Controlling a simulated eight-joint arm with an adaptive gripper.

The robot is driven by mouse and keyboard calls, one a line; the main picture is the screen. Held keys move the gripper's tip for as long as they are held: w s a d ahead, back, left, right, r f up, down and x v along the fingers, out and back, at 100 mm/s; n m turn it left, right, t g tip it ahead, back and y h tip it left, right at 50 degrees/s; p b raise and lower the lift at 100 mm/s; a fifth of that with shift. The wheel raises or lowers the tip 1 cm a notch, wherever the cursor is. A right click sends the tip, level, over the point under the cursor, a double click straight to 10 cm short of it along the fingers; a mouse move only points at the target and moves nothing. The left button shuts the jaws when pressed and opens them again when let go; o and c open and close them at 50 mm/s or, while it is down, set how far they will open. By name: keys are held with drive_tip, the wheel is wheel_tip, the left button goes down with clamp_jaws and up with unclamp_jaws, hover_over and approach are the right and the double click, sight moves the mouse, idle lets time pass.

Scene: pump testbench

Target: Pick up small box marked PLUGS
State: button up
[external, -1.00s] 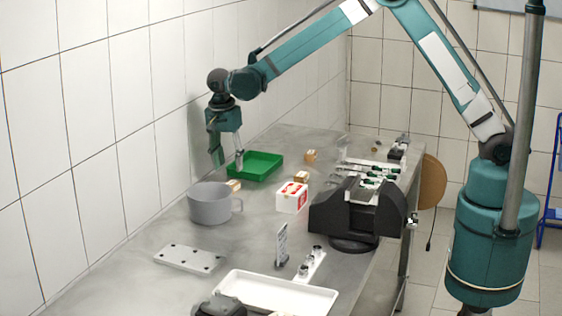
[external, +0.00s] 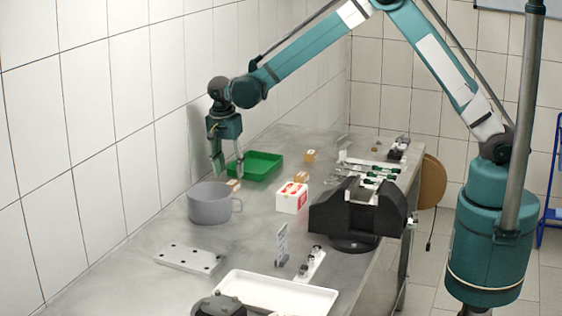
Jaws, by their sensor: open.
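Several small tan boxes lie on the metal table. One small box (external: 235,185) sits between the grey pot and the green tray, partly hidden behind the pot. Another small box (external: 301,177) is at the back of the white and red box, and a third small box (external: 311,156) is farther back, right of the tray. No lettering is readable, so I cannot tell which is marked PLUGS. My gripper (external: 228,172) points down with fingers apart, empty, above the box by the pot and near the tray's left end.
The grey pot (external: 210,206) stands just below my gripper in the picture. The green tray (external: 257,167) is right beside it. A white and red box (external: 292,198) and a black vise-like fixture (external: 345,215) stand to the right. The tiled wall (external: 120,130) is on the left.

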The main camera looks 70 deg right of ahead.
sight(232, 182)
drive_tip(key=shift+s+d+f, duration=0.1)
drive_tip(key=shift+d+f, duration=0.05)
drive_tip(key=shift+f, duration=0.7)
drive_tip(key=shift+w+d+f, duration=0.1)
drive_tip(key=shift+d+f, duration=0.1)
drive_tip(key=shift+f, duration=0.65)
drive_tip(key=shift+s+d+f, duration=0.1)
drive_tip(key=shift+d+f, duration=0.05)
drive_tip(key=shift+f, duration=0.7)
drive_tip(key=c, duration=0.9)
